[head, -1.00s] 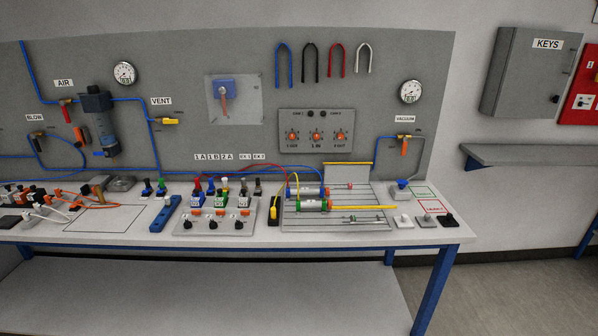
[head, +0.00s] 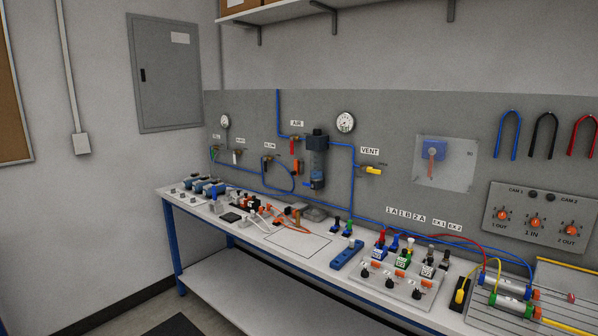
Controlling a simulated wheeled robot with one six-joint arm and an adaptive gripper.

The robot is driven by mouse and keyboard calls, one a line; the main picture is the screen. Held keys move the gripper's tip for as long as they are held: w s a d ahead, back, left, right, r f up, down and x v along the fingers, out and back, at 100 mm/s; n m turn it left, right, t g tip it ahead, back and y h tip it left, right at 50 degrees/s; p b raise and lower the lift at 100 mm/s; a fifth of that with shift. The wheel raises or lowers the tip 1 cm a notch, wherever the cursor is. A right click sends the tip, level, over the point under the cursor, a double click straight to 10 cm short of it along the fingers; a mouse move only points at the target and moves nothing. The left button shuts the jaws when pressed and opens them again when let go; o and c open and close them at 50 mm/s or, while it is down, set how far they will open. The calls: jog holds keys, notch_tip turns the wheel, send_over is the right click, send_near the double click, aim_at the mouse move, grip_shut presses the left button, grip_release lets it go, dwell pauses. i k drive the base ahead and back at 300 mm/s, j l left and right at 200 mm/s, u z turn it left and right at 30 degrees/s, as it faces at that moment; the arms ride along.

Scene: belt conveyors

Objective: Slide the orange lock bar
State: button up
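Several orange parts are in view, and I cannot tell for sure which is the lock bar. A small orange piece (head: 299,167) is on the back panel, just left of the air filter unit (head: 317,160) and below the AIR label. Small orange blocks (head: 399,275) sit in a row on the grey valve box (head: 385,289), each near a black knob. An orange lever (head: 432,152) hangs below a blue box behind a clear plate (head: 446,163). My gripper is not in view.
The white bench (head: 330,262) runs along the panel, with a blue block (head: 347,254), orange cables (head: 287,218) and cylinders (head: 508,287) on it. A grey cabinet (head: 180,72) hangs on the left wall. An outlined area (head: 298,243) on the bench is clear.

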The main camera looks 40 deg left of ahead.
aim_at(295, 173)
jog(key=i+j+u, duration=0.1)
jog(key=i+j, duration=0.15)
jog(key=j, duration=0.4)
jog(key=i+j+u, duration=0.1)
jog(key=i+j, duration=0.2)
jog(key=j, duration=0.3)
jog(key=i+j+u, duration=0.1)
jog(key=i+j, duration=0.2)
jog(key=j, duration=0.3)
jog(key=i+j+u, duration=0.1)
jog(key=i+j, duration=0.2)
jog(key=j, duration=0.25)
jog(key=i+j+u, duration=0.1)
jog(key=i+j, duration=0.25)
jog(key=j, duration=0.2)
jog(key=i+j+u, duration=0.1)
jog(key=i+j, duration=0.25)
jog(key=j, duration=0.2)
